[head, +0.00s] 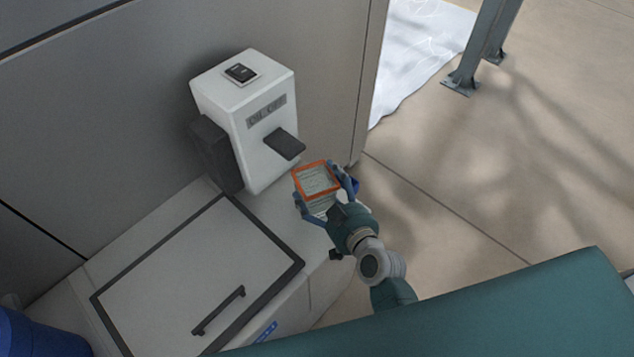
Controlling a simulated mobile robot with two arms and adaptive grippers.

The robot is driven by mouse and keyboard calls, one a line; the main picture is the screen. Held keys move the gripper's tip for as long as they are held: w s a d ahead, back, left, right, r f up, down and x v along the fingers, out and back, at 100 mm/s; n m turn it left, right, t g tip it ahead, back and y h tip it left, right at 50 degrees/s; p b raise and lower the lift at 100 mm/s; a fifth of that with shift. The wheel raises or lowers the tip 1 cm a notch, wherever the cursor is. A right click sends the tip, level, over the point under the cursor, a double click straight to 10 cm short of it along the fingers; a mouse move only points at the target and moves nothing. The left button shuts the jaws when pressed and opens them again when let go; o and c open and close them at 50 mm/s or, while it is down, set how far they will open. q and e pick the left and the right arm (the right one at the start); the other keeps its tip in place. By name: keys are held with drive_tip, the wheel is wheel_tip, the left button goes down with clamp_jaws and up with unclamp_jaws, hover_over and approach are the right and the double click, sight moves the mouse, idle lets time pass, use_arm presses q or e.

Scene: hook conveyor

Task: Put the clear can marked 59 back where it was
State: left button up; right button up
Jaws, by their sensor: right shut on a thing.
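A clear can with a square orange rim (316,180) is in the fingers of my right gripper (326,194). The gripper is shut on it, with blue fingertips on both sides. The can is just right of and below the dark lever of the white dispenser, near the counter's right end. I look down on its open top; pale, dotted contents or surface show inside the rim. No number can be read on it. I cannot tell whether it touches the counter. My left gripper is not in view.
A white dispenser box (225,100) with a dark lever (285,144) and a label stands against the grey wall. In front is a counter with a black-framed lid (170,270) and dark handle (218,310). A blue object (40,335) is at bottom left. Open floor lies right.

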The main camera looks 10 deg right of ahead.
sight(315, 184)
drive_tip(key=w, duration=0.2)
drive_tip(key=shift+w+a+r, duration=0.1)
drive_tip(key=shift+w+a, duration=0.15)
drive_tip(key=shift+w, duration=0.25)
drive_tip(key=shift+f, duration=1.85)
drive_tip(key=o, duration=1.6)
drive_tip(key=shift+f, duration=0.1)
drive_tip(key=shift+s, duration=0.15)
drive_tip(key=b+v, duration=0.1)
drive_tip(key=v, duration=0.9)
drive_tip(key=shift+s+d, duration=0.1)
drive_tip(key=shift+s, duration=0.2)
drive_tip(key=shift+s+d+r, duration=0.1)
drive_tip(key=shift+s+r, duration=0.35)
drive_tip(key=shift+s, duration=0.1)
